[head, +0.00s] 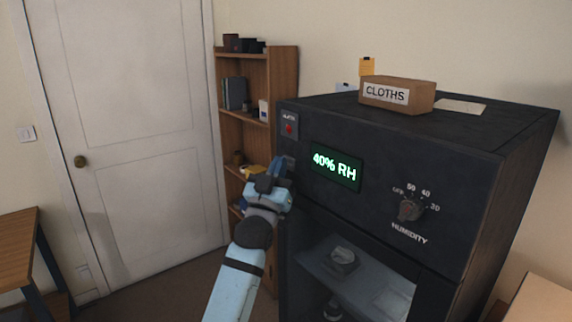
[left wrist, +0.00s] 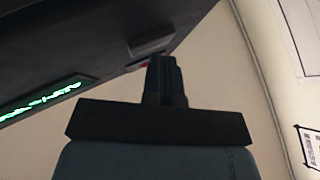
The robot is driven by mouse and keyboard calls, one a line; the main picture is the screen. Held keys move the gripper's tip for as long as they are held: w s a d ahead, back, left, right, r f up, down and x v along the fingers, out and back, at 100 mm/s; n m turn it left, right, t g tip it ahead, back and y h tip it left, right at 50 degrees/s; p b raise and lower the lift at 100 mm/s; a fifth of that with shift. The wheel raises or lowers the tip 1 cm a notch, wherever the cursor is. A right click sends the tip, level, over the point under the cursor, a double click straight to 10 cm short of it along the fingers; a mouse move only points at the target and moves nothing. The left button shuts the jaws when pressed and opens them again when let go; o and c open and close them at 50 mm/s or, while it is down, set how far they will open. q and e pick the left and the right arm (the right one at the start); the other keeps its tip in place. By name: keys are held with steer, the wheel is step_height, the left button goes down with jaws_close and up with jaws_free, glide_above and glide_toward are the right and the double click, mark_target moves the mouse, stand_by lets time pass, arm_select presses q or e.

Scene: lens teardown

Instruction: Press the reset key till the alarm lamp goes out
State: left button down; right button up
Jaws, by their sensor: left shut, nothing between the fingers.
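A black cabinet (head: 425,160) stands at the right. The alarm lamp (head: 289,128) shows red on a small plate at its upper left front corner; whether it glows is hard to tell. My left gripper (head: 279,167) is shut and empty, just below that plate. It covers the panel there, so I cannot make out the reset key. In the left wrist view its closed fingers (left wrist: 168,62) point at the cabinet front. A small red spot (left wrist: 144,66) shows beside their tips, partly hidden; contact cannot be told. My right gripper is in neither view.
A green display (head: 335,167) reads 40% RH, and a humidity knob (head: 410,208) sits right of it. A CLOTHS box (head: 397,95) lies on the cabinet. A wooden shelf (head: 284,82) stands behind, left of the cabinet. A white door (head: 135,110) is at the left.

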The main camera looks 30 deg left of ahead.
arm_select(q)
steer(key=shift+s, duration=0.15)
steer(key=shift+s+a, duration=0.35)
steer(key=shift+s, duration=0.35)
steer(key=shift+s+a+p, duration=0.25)
steer(key=shift+s+a, duration=0.05)
steer(key=shift+s, duration=0.45)
steer(key=shift+s+a+p, duration=0.2)
steer(key=shift+s+a, duration=0.15)
steer(key=shift+s, duration=0.45)
steer(key=shift+s+a+p, duration=0.25)
steer(key=shift+s+a, duration=0.05)
steer(key=shift+s, duration=0.45)
steer(key=shift+f, duration=0.1)
